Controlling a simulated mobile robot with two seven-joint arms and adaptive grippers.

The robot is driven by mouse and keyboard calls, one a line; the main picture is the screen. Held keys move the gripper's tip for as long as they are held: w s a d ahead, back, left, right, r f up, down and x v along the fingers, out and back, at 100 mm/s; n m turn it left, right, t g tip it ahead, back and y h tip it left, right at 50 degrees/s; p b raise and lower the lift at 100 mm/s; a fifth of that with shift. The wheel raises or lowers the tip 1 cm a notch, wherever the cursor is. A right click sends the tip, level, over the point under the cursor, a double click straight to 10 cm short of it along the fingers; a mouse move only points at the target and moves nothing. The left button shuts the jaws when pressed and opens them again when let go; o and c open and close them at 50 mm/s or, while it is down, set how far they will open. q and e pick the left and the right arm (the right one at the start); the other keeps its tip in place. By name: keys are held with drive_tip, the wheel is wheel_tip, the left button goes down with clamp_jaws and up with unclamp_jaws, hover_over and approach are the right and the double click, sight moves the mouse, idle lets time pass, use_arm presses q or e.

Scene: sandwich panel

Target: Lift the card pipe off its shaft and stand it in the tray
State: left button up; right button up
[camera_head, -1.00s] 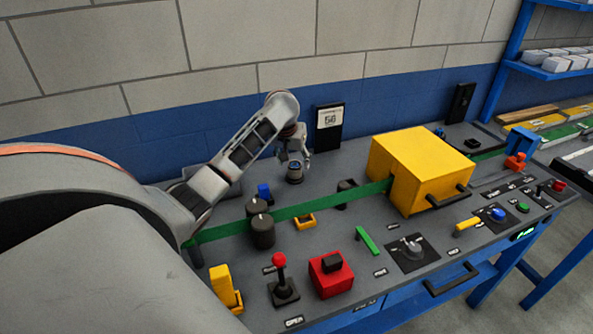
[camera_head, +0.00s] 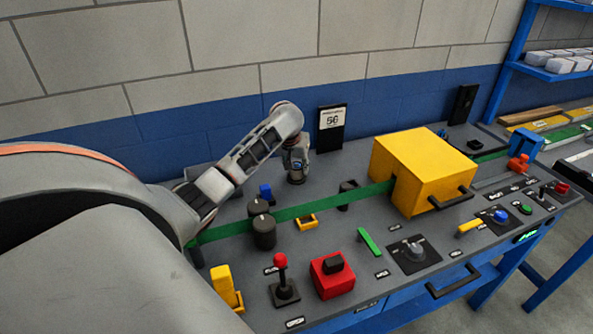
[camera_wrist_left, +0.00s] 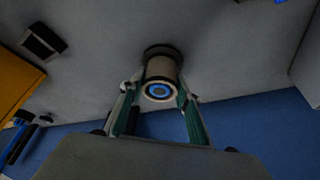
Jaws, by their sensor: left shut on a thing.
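The card pipe (camera_wrist_left: 160,70) is a short tan cylinder with dark bands and a blue ring in its end. It stands on the grey bench on its dark base. My left gripper (camera_head: 297,165) is at the pipe near the back wall. In the left wrist view its two fingers (camera_wrist_left: 158,100) are on either side of the pipe, shut on it. The shaft inside the pipe is mostly hidden. A dark flat square piece (camera_head: 476,147) lies behind the yellow box; I cannot tell whether it is the tray. My right gripper is not in view.
The yellow box (camera_head: 425,168) stands right of the gripper, with a green belt (camera_head: 325,202) running into it. A dark post (camera_head: 347,192) stands between. Dark rollers (camera_head: 263,230) and a blue block (camera_head: 265,192) are to the left. A black-framed sign (camera_head: 331,125) stands behind.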

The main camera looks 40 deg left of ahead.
use_arm(q)
wheel_tip(320, 180, up, 20)
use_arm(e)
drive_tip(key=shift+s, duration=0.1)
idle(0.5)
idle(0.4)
use_arm(q)
drive_tip(key=s+a+f+n+g+y, duration=0.1)
drive_tip(key=s+a+f+n, duration=0.3)
drive_tip(key=s+a, duration=0.7)
drive_tip(key=s+a+r+n+g+y+b, duration=0.1)
drive_tip(key=s+a+r+n, duration=0.1)
drive_tip(key=s+a, duration=0.4)
drive_tip(key=s+n, duration=0.1)
drive_tip(key=s, duration=0.2)
drive_tip(key=shift+s+a+r+n, duration=0.25)
drive_tip(key=shift+a+r+n, duration=0.05)
drive_tip(key=shift+r, duration=0.05)
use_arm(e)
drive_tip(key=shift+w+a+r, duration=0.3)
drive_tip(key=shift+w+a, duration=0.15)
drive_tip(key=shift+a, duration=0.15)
use_arm(q)
drive_tip(key=shift+d+r, duration=0.1)
drive_tip(key=shift+r, duration=0.1)
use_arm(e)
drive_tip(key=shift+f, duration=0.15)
